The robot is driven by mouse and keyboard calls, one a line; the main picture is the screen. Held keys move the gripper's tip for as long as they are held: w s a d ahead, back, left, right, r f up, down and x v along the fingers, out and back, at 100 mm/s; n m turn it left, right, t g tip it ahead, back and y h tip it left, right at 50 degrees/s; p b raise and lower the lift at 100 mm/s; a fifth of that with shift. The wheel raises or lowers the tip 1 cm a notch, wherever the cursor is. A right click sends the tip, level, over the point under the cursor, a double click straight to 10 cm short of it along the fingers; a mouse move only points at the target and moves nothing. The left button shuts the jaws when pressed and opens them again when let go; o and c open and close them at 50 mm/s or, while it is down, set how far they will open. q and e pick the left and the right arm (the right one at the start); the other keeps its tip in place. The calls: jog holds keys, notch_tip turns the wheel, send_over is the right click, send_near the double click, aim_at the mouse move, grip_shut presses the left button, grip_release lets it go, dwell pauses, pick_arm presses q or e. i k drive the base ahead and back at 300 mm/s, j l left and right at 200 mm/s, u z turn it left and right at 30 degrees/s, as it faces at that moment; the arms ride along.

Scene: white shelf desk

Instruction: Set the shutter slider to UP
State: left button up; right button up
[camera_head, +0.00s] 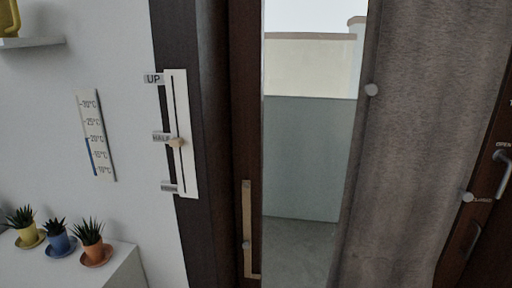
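The shutter slider is a white vertical plate (190,171) with a dark slot, mounted on the dark frame left of the window. Its small tan knob (176,142) sits at the middle of the slot, beside the HALF label (161,138). The UP label (153,79) is near the top of the plate. A third label (169,187) near the bottom is too small to read surely. Neither of my grippers is in view.
A thermometer (96,135) hangs on the white wall to the left. Several small potted plants, one in an orange pot (91,244), stand on a white surface (125,262) at lower left. A grey curtain (420,130) hangs at right. The space before the slider looks clear.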

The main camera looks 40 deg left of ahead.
aim_at(175, 142)
jog(key=u, duration=1.8)
